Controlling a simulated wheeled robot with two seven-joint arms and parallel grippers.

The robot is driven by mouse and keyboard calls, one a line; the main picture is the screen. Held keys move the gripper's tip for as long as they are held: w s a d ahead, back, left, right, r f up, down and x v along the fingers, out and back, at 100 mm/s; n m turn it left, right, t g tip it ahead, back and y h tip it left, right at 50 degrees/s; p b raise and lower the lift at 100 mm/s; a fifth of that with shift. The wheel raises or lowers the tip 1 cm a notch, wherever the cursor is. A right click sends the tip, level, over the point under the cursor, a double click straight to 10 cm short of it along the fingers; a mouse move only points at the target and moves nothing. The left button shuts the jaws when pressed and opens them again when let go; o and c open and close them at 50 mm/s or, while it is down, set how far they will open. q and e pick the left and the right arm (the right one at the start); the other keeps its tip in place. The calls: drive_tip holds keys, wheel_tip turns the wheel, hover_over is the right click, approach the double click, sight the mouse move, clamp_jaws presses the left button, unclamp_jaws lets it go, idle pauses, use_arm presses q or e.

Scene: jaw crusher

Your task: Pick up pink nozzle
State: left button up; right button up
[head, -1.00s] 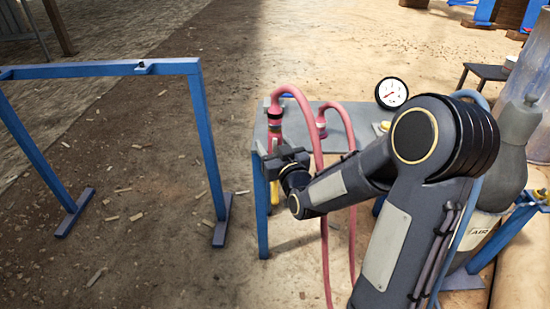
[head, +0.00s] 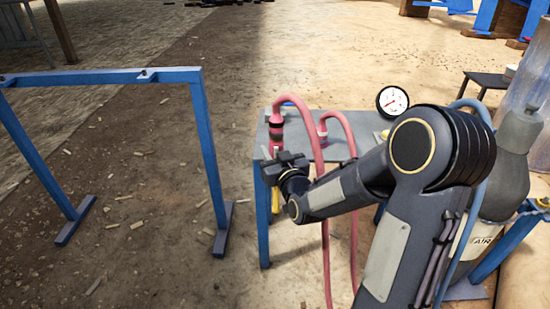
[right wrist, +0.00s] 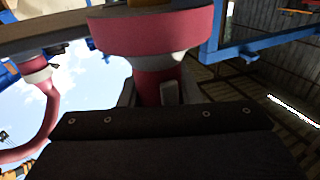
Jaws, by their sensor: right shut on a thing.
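The pink nozzle (head: 276,131) shows in the head view at the left end of the grey table, with a dark band and a pink hose looping up from its top. My right gripper (head: 282,160) is at the table's left edge, just below the visible part of the nozzle. In the right wrist view, the wide pink collar (right wrist: 150,32) fills the top middle. The narrower pink part below it sits between the fingers of my right gripper (right wrist: 158,95), which is shut on it. The nozzle's lower end is hidden in the head view. My left gripper is not in view.
A second pink hose fitting (head: 323,133) stands on the grey table (head: 345,125), to the right of the nozzle. A round gauge (head: 392,101) is behind. A blue frame (head: 110,77) stands left, and a grey air cylinder (head: 508,175) right. Open floor lies between frame and table.

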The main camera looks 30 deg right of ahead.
wheel_tip(320, 180, up, 18)
drive_tip(key=p, duration=0.7)
drive_tip(key=shift+r, duration=0.1)
idle(2.9)
wheel_tip(320, 180, up, 3)
drive_tip(key=p, duration=0.2)
drive_tip(key=shift+p, duration=0.3)
